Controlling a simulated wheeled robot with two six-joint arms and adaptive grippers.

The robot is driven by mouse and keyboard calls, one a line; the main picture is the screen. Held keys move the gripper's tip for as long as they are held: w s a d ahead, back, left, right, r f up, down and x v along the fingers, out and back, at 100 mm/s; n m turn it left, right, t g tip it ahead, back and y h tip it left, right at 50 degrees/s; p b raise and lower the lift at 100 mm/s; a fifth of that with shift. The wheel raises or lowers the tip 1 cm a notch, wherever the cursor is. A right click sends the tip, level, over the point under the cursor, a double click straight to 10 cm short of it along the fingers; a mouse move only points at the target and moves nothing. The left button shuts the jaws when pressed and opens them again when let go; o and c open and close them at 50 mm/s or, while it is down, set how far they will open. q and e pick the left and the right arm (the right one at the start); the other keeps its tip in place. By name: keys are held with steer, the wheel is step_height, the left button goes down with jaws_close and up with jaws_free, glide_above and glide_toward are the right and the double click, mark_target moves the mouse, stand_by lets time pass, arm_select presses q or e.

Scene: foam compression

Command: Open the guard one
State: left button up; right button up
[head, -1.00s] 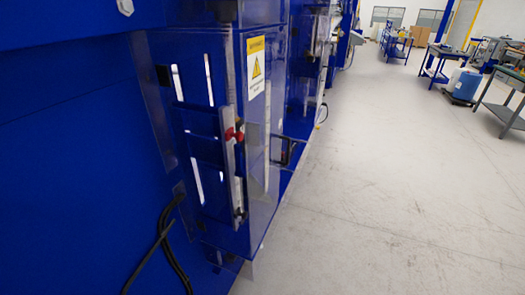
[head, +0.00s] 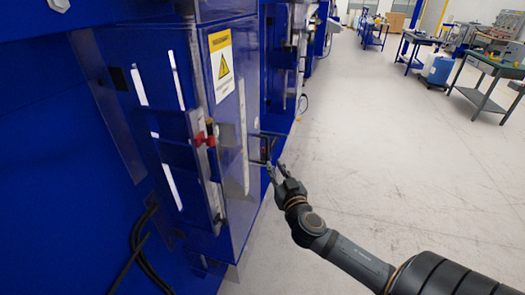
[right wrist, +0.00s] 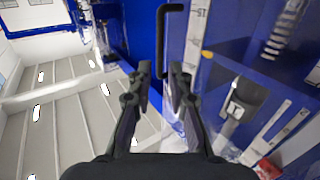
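The guard (head: 232,125) is a clear panelled box on the blue machine, with a yellow-and-white warning sign (head: 221,66) on it. It appears closed. Its black bar handle (head: 265,149) sticks out on the right side. The black handle (right wrist: 161,42) is ahead of the fingertips there. My left gripper is not in view.
Red knobs (head: 204,139) sit on a metal strip inside the guard. Black cables (head: 140,245) hang at the machine's lower left. The grey floor (head: 400,160) to the right is free.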

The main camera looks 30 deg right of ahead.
mark_target(267, 151)
steer(key=p+x, duration=0.3)
steer(key=x, duration=0.6)
steer(key=shift+w, duration=0.1)
steer(key=shift+w+f, duration=0.1)
steer(key=shift+w, duration=0.05)
steer(key=shift+c, duration=0.3)
jaws_close()
